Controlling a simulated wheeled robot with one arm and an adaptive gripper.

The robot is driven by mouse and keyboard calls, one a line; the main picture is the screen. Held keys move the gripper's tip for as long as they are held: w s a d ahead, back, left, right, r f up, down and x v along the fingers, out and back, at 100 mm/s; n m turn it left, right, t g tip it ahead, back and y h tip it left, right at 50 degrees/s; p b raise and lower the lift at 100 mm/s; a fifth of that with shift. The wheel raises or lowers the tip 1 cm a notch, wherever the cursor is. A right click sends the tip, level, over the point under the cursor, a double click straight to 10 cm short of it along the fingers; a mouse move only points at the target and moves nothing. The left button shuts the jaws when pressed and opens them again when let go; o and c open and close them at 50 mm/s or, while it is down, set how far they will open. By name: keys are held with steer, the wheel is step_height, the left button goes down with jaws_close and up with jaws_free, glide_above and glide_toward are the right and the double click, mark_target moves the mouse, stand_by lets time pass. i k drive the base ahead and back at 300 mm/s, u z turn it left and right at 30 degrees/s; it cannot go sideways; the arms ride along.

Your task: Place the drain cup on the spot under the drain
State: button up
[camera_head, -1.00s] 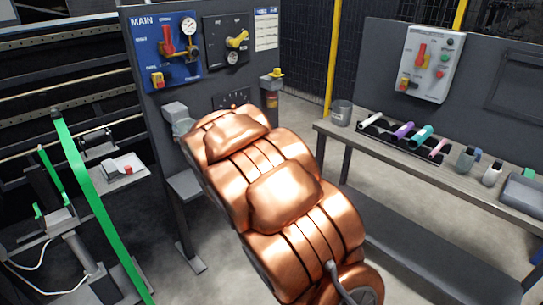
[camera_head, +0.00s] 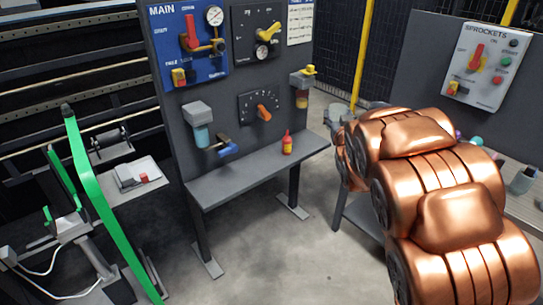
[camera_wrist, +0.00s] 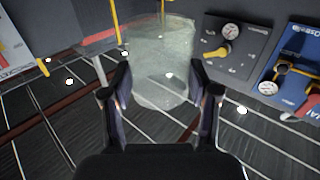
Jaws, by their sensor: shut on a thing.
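My gripper (camera_wrist: 160,100) is shut on the drain cup (camera_wrist: 162,62), a clear, see-through cup between its two fingers in the wrist view. In the head view my copper-coloured arm fills the right side and hides the gripper's fingers. A greyish cup-like shape (camera_head: 342,113) shows just beyond the arm, partly hidden. A unit with a grey top and blue-green bowl (camera_head: 202,135) hangs on the main panel, with a blue-handled valve (camera_head: 226,149) beside it. The grey shelf (camera_head: 240,180) lies below them. I cannot make out a marked spot on it.
A red bottle with a yellow label (camera_head: 287,143) stands at the shelf's right. A yellow-topped unit (camera_head: 302,88) hangs above it. An orange-knobbed dial (camera_head: 262,109) is on the panel. The shelf's left part is clear.

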mark_target(230, 172)
steer(key=i, duration=0.2)
steer(key=u, duration=0.9)
